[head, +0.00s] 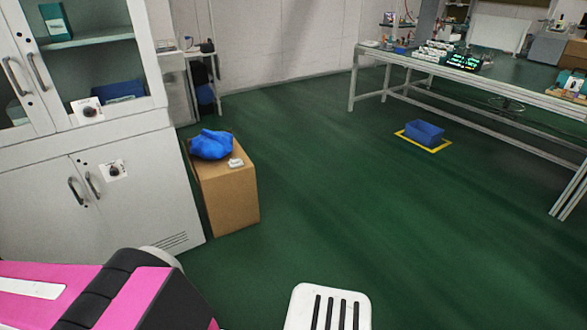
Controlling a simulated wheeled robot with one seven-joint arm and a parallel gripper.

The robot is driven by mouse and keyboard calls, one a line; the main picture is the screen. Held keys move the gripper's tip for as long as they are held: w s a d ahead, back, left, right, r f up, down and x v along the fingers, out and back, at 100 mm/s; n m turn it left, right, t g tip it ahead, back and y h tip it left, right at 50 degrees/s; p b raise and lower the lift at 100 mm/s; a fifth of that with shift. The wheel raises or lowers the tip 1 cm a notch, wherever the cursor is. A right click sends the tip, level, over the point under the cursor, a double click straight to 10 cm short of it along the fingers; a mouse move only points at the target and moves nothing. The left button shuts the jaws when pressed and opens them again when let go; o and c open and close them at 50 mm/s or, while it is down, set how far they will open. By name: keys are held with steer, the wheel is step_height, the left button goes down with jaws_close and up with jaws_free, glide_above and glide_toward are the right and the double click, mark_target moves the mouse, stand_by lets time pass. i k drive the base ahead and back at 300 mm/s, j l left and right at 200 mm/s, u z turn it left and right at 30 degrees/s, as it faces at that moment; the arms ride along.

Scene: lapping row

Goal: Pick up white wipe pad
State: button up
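A small white object, which looks like the white wipe pad (235,162), lies on top of a brown cardboard box (231,200) near its right front edge. It is small in the picture and its details are hard to make out. A crumpled blue cloth or bag (212,144) lies beside it on the left of the same box top. My pink and black arm shows at the bottom left, but my gripper's fingers are not in view.
A grey-white cabinet (130,190) with glass upper doors stands left of the box. Open green floor (340,190) lies to the right. A blue bin (425,132) stands inside a yellow floor marking, near a long workbench (480,84) holding equipment.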

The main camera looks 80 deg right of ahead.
mark_target(236, 163)
steer(key=z, duration=2.55)
steer(key=u, duration=3.95)
steer(key=z, duration=3.8)
